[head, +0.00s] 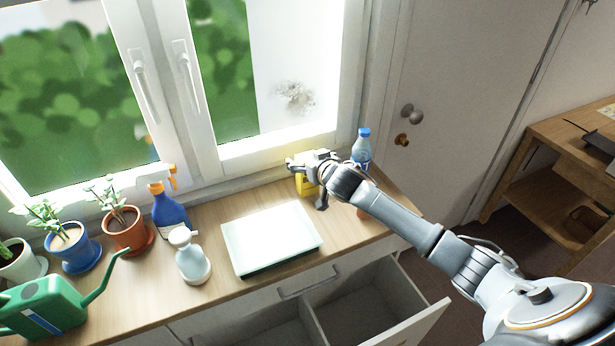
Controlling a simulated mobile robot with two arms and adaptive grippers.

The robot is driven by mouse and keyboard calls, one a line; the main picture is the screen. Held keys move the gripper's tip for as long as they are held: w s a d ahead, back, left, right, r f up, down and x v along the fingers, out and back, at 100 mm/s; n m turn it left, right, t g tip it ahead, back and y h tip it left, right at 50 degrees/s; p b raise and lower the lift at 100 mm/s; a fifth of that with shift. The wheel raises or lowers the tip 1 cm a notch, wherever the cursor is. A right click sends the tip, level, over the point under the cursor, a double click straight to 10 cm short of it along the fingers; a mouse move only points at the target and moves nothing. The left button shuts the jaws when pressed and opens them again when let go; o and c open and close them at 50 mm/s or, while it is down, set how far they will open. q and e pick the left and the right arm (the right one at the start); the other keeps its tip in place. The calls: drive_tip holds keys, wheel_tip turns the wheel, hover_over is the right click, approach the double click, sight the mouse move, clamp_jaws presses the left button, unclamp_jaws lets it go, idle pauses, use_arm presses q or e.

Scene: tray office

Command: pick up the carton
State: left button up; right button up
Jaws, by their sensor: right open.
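A small yellow carton (301,184) stands on the wooden counter near the window, right of the white tray. My right gripper (306,182) is at the carton, and its open fingers and wrist cover much of it. I cannot tell whether the fingers touch it. My left gripper is not in view.
A pale tray (272,238) lies mid-counter. A blue-capped bottle (361,148) stands behind my right wrist. Left are a blue spray bottle (170,214), a white bottle (192,262), potted plants (124,230) and a green watering can (42,308). An open drawer (365,305) juts out below.

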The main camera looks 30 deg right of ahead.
drive_tip(key=c, duration=1.2)
drive_tip(key=shift+o, duration=0.2)
